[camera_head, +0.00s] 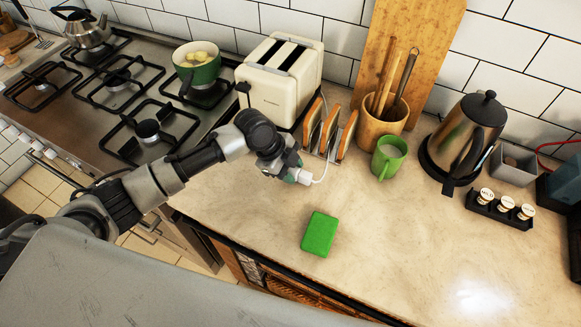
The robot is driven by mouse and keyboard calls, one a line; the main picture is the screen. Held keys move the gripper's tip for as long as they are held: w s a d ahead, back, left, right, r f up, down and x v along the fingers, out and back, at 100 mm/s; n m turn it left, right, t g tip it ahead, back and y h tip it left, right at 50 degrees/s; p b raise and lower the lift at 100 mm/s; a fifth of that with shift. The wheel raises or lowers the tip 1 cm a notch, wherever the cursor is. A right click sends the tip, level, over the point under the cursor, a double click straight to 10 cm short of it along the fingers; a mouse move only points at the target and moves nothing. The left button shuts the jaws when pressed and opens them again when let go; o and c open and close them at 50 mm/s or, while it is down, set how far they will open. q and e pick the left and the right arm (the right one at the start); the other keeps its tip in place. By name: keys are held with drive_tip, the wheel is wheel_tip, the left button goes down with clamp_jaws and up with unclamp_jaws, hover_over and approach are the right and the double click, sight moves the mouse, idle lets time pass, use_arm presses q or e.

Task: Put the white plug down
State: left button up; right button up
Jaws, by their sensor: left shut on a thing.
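The white plug (304,177) is at the end of my left gripper (293,171), over the counter in front of the toaster and the toast rack. A white cord runs up from the plug past the rack. My left gripper is shut on the plug. Its fingers are small here and partly hidden by the wrist. I cannot tell whether the plug touches the counter (400,240). My right gripper is not in view.
A green sponge (319,233) lies in front of the plug. A toast rack (330,135), cream toaster (282,78), green mug (388,157) and kettle (463,140) stand behind. The counter right of the sponge is clear. The stove (100,95) is at left.

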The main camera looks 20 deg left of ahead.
use_arm(q)
drive_tip(key=shift+s+f, duration=0.1)
drive_tip(key=shift+f, duration=0.45)
drive_tip(key=o, duration=0.6)
drive_tip(key=shift+s, duration=0.1)
drive_tip(key=o, duration=0.3)
drive_tip(key=shift+f, duration=0.25)
drive_tip(key=shift+r, duration=0.4)
drive_tip(key=v, duration=0.6)
drive_tip(key=b+v, duration=0.1)
drive_tip(key=v, duration=0.6)
drive_tip(key=shift+w+d, duration=0.2)
